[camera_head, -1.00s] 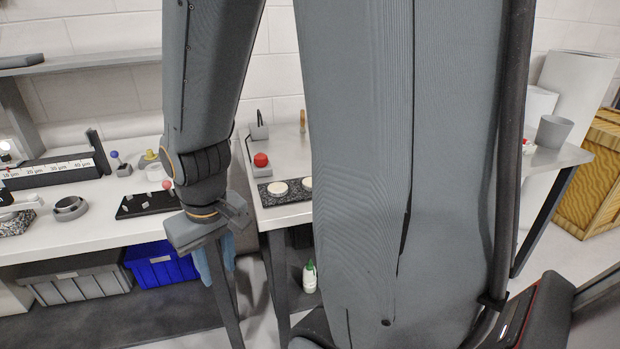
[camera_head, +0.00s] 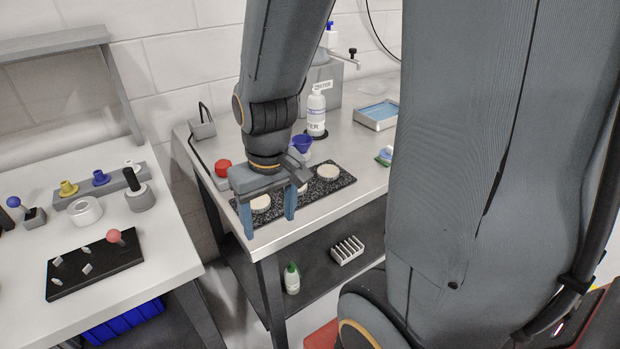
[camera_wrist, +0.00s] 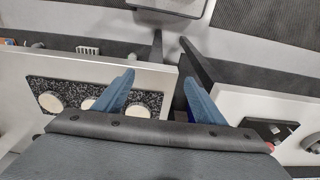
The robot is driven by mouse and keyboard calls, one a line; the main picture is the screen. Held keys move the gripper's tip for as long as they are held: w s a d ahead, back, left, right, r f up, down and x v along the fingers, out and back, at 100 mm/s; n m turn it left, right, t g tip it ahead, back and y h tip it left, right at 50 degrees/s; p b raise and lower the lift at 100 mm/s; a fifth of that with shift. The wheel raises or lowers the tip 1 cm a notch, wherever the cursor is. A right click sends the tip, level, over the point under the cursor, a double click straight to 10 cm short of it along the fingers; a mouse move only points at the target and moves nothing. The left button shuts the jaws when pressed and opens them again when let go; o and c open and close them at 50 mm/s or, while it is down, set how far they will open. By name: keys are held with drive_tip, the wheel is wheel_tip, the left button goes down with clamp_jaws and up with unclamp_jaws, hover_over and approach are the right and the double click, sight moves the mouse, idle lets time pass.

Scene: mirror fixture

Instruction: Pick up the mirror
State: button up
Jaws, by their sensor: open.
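I cannot tell for sure which thing is the mirror. Three pale round discs, at the left (camera_head: 260,204), middle (camera_head: 302,189) and right (camera_head: 328,171), lie on a speckled dark plate (camera_head: 346,180) on the right-hand bench. They also show in the wrist view, the nearest to the fingers at right (camera_wrist: 138,109). My gripper (camera_head: 268,214) is open and points down near the plate's left end, hiding part of it. In the wrist view my gripper (camera_wrist: 157,76) is empty; its left finger overlaps the plate and its right finger lies over the gap between benches.
A red button (camera_head: 223,168), a labelled white bottle (camera_head: 316,112) and a blue funnel (camera_head: 301,144) stand around the plate. A black plate (camera_head: 120,258) with small pale pieces and a pink ball knob (camera_head: 114,236) sits on the left bench (camera_head: 28,300).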

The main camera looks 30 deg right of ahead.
drive_tip(key=shift+o, duration=0.6)
drive_tip(key=w+d+n+y, duration=0.1)
drive_tip(key=w+d+n, duration=0.2)
drive_tip(key=w+d, duration=0.4)
drive_tip(key=shift+d+t+y, duration=0.3)
drive_tip(key=shift+d+y, duration=0.1)
drive_tip(key=shift+d, duration=0.35)
drive_tip(key=w+d+n+t, duration=0.2)
drive_tip(key=w+d+n, duration=0.25)
drive_tip(key=d, duration=0.45)
drive_tip(key=shift+m+y, duration=0.4)
drive_tip(key=shift+m, duration=0.05)
drive_tip(key=shift+p+x, duration=1.35)
drive_tip(key=shift+x, duration=2.15)
drive_tip(key=shift+w+a+r, duration=0.1)
drive_tip(key=shift+w+a, duration=0.05)
drive_tip(key=c, duration=1.2)
